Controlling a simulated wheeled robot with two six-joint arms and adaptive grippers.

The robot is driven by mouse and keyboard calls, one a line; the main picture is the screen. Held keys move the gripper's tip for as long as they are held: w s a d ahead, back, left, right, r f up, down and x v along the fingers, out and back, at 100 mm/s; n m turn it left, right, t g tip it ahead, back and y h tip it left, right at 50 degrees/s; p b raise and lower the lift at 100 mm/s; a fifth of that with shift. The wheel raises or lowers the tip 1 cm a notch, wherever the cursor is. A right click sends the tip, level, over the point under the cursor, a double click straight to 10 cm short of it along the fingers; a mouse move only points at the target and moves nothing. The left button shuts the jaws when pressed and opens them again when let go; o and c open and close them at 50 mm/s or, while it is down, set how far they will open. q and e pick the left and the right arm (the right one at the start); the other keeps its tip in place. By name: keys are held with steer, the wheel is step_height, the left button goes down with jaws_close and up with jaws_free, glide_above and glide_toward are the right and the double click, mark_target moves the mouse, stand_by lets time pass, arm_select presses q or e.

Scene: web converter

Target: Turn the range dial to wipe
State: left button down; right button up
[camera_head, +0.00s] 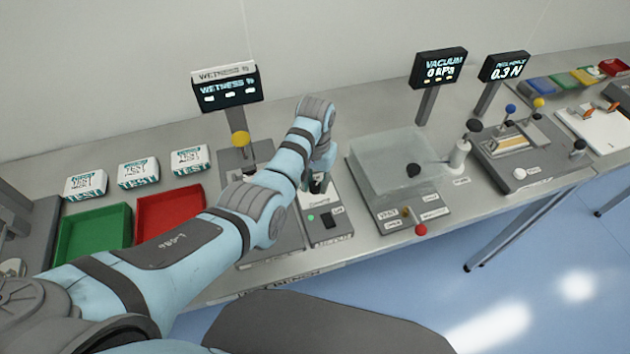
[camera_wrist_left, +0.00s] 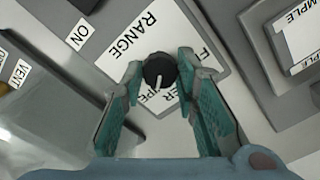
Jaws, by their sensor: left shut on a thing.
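In the left wrist view, the range dial (camera_wrist_left: 159,71) is a small round black knob with a white pointer line. It sits on a white plate (camera_wrist_left: 128,57) printed RANGE. The pointer runs toward the bottom of that view, slightly left. More lettering on the plate is partly covered by the dial and fingers; one fragment ends in "PE". My left gripper (camera_wrist_left: 160,78) has its teal fingers on either side of the dial and is shut on it. In the head view my left gripper (camera_head: 318,182) points down at a console, and the dial is hidden there. My right gripper is not in view.
A console panel (camera_head: 326,226) with a green light and black switch lies just in front of the gripper. A clear-covered box (camera_head: 393,165) stands to its right. Red (camera_head: 165,213) and green (camera_head: 92,235) trays lie left. A WETNESS display (camera_head: 228,90) stands behind.

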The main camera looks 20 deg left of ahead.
mark_target(315, 187)
arm_select(q)
steer(key=shift+s+f+m, duration=0.25)
steer(key=shift+s+m, duration=0.05)
steer(key=shift+m, duration=0.3)
steer(key=c, duration=1.2)
jaws_free()
steer(key=shift+w, duration=0.1)
steer(key=shift+c, duration=0.2)
steer(key=shift+r, duration=0.15)
steer(key=shift+w+r, duration=0.1)
steer(key=shift+r, duration=0.25)
step_height(315, 187, up, 7)
steer(key=shift+f, duration=0.1)
